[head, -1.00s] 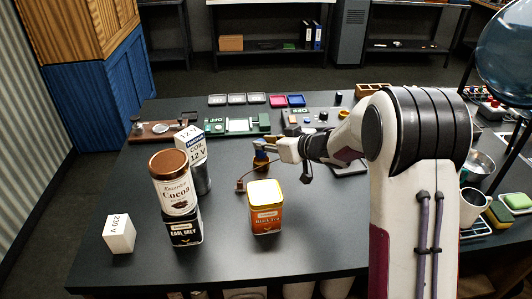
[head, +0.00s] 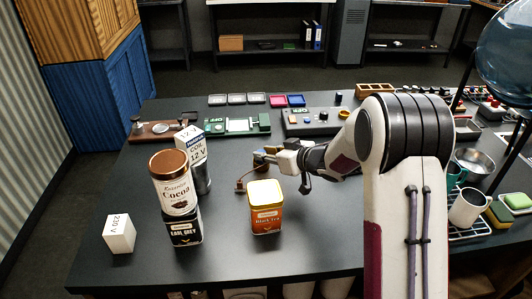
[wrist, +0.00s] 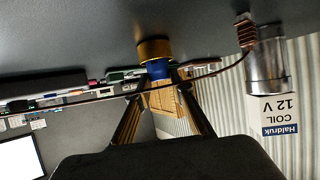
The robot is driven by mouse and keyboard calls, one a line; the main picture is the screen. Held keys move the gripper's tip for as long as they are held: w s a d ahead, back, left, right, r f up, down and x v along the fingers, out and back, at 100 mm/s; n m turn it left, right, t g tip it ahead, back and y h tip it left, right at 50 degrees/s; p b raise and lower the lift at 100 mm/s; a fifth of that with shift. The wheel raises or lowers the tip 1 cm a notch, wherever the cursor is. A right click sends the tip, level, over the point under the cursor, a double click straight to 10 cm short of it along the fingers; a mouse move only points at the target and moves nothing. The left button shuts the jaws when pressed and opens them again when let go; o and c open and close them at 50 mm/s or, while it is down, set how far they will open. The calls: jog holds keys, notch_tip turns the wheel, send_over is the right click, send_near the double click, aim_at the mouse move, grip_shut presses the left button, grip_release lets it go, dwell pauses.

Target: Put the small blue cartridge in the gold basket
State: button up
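The small blue cartridge (wrist: 158,70) shows in the wrist view between the tips of my gripper (wrist: 157,84). The gripper appears shut on it, with one finger at each side. The gold basket (wrist: 154,48) is directly against the cartridge's table-side end and hides that end. I cannot tell how far the cartridge is inside the basket. In the head view my gripper (head: 272,156) is low over the table behind the orange tea tin, and its fingers largely hide the cartridge and basket.
The orange tea tin (head: 265,207) stands in front of the gripper. A cocoa tin (head: 174,183) is stacked on a dark Earl Grey tin (head: 184,227) at left. A 12 V coil box (head: 191,144) sits on a metal cylinder (head: 203,178). The table's front middle is clear.

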jog(key=o, duration=0.3)
jog(key=shift+r, duration=0.25)
jog(key=shift+v, duration=5.95)
jog(key=shift+d+r, duration=0.1)
